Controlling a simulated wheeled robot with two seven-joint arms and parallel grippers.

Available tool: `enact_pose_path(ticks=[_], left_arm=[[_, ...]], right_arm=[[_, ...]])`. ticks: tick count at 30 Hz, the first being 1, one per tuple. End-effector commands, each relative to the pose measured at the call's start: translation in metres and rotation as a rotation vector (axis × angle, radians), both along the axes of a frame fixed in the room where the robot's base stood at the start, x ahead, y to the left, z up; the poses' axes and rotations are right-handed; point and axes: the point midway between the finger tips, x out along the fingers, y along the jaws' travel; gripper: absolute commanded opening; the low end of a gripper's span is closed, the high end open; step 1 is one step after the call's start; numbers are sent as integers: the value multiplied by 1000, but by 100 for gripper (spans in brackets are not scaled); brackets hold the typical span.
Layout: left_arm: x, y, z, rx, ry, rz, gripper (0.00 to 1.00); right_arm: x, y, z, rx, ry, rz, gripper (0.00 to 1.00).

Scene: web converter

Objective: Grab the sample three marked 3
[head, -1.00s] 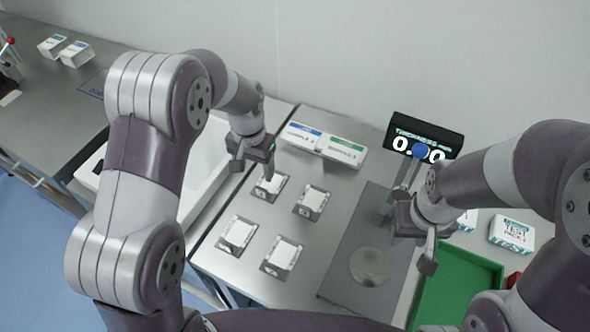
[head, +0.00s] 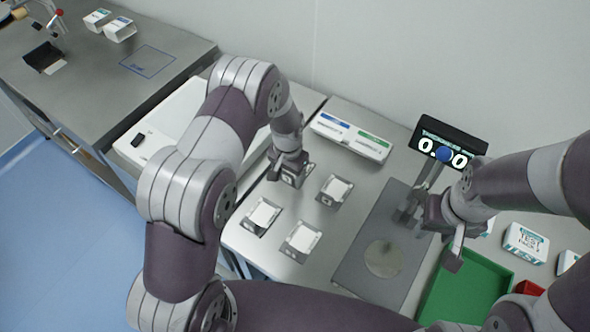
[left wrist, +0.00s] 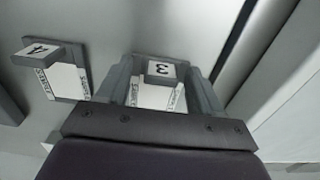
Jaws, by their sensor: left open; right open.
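The sample marked 3 shows in the left wrist view (left wrist: 158,92) as a white card in a grey holder with a block labelled 3. My left gripper (left wrist: 162,70) is open, with one finger on each side of this sample. In the head view my left gripper (head: 290,176) is down at the back-left sample and mostly hides it. The sample marked 4 (left wrist: 62,78) lies to the left in the wrist view, outside the fingers. My right gripper (head: 440,228) is open and empty beside the thickness gauge.
Other samples (head: 333,190) (head: 262,216) (head: 300,240) lie close by on the steel table. A labelled white box (head: 350,137) stands behind them. The thickness gauge display (head: 447,144), a grey mat (head: 355,258) and a green tray (head: 462,298) are to the right.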

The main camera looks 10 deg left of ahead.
Motion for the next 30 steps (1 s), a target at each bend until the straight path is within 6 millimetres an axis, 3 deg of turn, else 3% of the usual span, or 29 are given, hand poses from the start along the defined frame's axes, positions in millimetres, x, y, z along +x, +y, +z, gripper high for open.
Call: enact_pose_path(ticks=[2, 7, 18, 25, 30], left_arm=[[0, 0, 0, 0, 0, 0, 63], [0, 0, 0, 0, 0, 0, 8], [0, 0, 4, 0, -1, 0, 7], [1, 0, 36, -1, -5, 0, 7], [-7, -37, 59, 0, -4, -6, 7]], right_arm=[[0, 0, -1, 0, 0, 0, 43], [0, 0, -1, 0, 0, 0, 43], [0, 0, -3, 0, 0, 0, 43], [0, 0, -19, 0, 0, 0, 43], [0, 0, -31, 0, 0, 0, 43]])
